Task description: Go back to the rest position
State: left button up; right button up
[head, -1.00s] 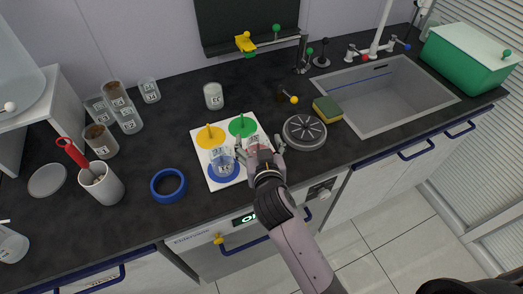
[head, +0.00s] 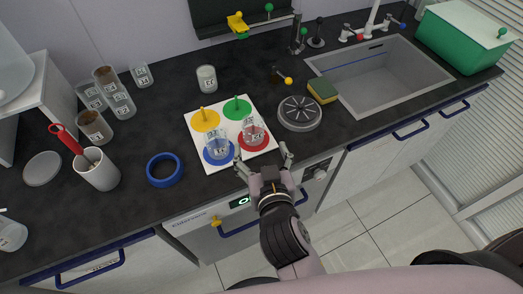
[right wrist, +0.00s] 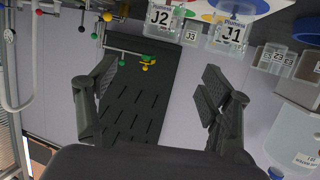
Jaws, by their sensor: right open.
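My right gripper (head: 264,165) is open and empty at the counter's front edge, just in front of the white board (head: 212,167). In the right wrist view the spread fingers (right wrist: 165,95) have nothing between them. Two clear labelled cups stand on the board: one (head: 217,147) on the blue disc and one (head: 253,129) on the red disc. The right wrist view shows their labels, J1 (right wrist: 231,34) and J2 (right wrist: 161,18). The yellow disc (head: 206,121) and green disc (head: 238,109) hold no cup; each has an upright peg. My left gripper is not in view.
A grey round device (head: 299,113), a sponge (head: 322,90) and a sink (head: 375,80) lie to the right. Cabinet handles (head: 258,228) stick out below the counter.

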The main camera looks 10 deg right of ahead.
jog(key=s+d+f+n+g, duration=0.2)
jog(key=s+d+f+g, duration=0.9)
jog(key=s+d+f, duration=0.3)
jog(key=s+f+g, duration=0.1)
jog(key=s+f, duration=0.2)
jog(key=f, duration=2.3)
jog(key=s+d+f+g, duration=0.1)
jog(key=s+d+f, duration=0.1)
jog(key=s+f, duration=1.3)
jog(key=shift+s+d+f+g, duration=0.3)
jog(key=shift+s+d+f, duration=0.1)
jog(key=shift+s, duration=0.45)
